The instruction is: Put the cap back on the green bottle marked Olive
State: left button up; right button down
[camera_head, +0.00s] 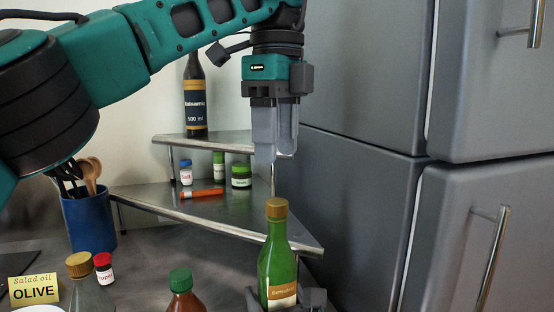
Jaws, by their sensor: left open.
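A green bottle (278,262) stands upright at the lower centre, with a brown-gold cap (276,207) on its top. Whether the cap is tight cannot be told. The writing on its pale label is too small to read surely, but does not look like Olive. A yellow card (33,289) reading "Salad oil OLIVE" stands at the lower left. Beside it is a greyish bottle (90,296) with a gold cap (79,264).
A green-capped sauce bottle (183,299) and red-capped jar (104,268) stand left. A metal corner shelf (255,221) holds small jars and a dark bottle (195,98). A blue utensil pot (90,223) and grey fridge (370,210) flank it.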

aim_at(277, 201)
dwell(0.4)
pick_arm(q)
jog(key=shift+f, duration=4.05)
